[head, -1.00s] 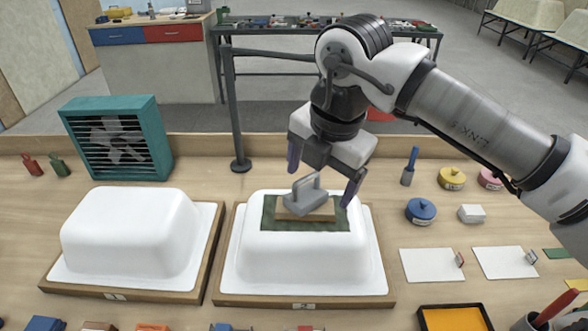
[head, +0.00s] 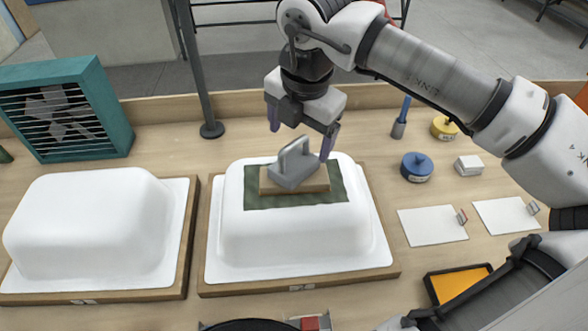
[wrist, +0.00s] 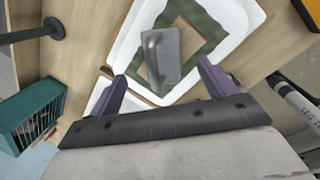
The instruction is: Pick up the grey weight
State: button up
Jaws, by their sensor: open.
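The grey weight (head: 294,165) is a block with a loop handle on top. It rests on a small wooden board (head: 312,185), which lies on a dark green cloth (head: 250,195) on top of the right white tub shell (head: 290,236). My gripper (head: 300,145) is open and empty, with its purple fingers just above and behind the weight in the head view. In the wrist view the weight (wrist: 160,58) lies beyond and between the two fingertips (wrist: 171,78), apart from them.
A second white shell (head: 85,220) stands on a wooden base at left. A teal fan box (head: 65,110) is behind it. A dark post (head: 195,80) stands behind the right shell. Blue (head: 416,166) and yellow (head: 444,127) round tins and white cards (head: 432,225) lie at right.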

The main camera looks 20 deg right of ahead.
aim_at(296, 161)
jog(key=f, duration=0.2)
jog(key=f+b, duration=0.1)
jog(key=f, duration=0.2)
jog(key=shift+w+f, duration=0.4)
jog(key=shift+r, duration=0.1)
jog(key=c, duration=1.6)
grip_shut()
jog(key=shift+r, duration=0.1)
